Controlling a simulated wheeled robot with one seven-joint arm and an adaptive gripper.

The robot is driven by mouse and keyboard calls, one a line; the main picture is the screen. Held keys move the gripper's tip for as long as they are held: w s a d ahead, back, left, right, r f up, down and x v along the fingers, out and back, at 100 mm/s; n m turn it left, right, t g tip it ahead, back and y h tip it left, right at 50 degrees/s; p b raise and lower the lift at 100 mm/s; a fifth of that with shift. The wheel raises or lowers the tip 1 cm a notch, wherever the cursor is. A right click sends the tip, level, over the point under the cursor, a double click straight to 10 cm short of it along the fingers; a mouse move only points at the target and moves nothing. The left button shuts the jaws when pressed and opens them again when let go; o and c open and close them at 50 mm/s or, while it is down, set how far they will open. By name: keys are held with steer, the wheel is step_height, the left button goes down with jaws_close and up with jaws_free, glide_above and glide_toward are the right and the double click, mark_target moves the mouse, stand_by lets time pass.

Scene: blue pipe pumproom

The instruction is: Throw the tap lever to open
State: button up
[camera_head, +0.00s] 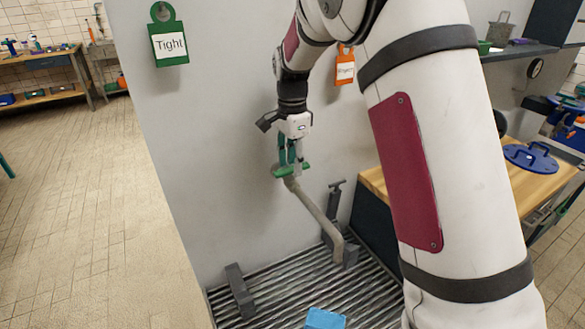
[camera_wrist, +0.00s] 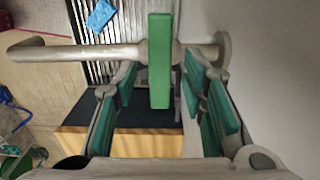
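The tap is a grey pipe (camera_head: 317,211) that comes out of the pale wall and bends down at its outer end. Its green lever (camera_head: 308,165) is at the wall end, and in the wrist view the lever (camera_wrist: 160,50) is a green bar lying crosswise over the pipe (camera_wrist: 90,53). My gripper (camera_head: 290,158) is at the lever, pointing down. In the wrist view my gripper (camera_wrist: 159,82) has its green-padded fingers apart, one on each side of the lever's near end, with gaps visible on both sides. I cannot see the exact depth of the fingers around it.
A ribbed metal grate (camera_head: 300,290) lies below the tap, with a blue block (camera_head: 325,318) on it. A second, dark tap (camera_head: 334,200) stands just right. A green "Tight" tag (camera_head: 169,48) and an orange tag (camera_head: 345,68) hang on the wall. A wooden-topped bench (camera_head: 540,182) is at right.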

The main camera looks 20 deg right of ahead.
mark_target(292, 175)
steer(key=shift+f, duration=1.25)
steer(key=shift+c, duration=0.5)
jaws_close()
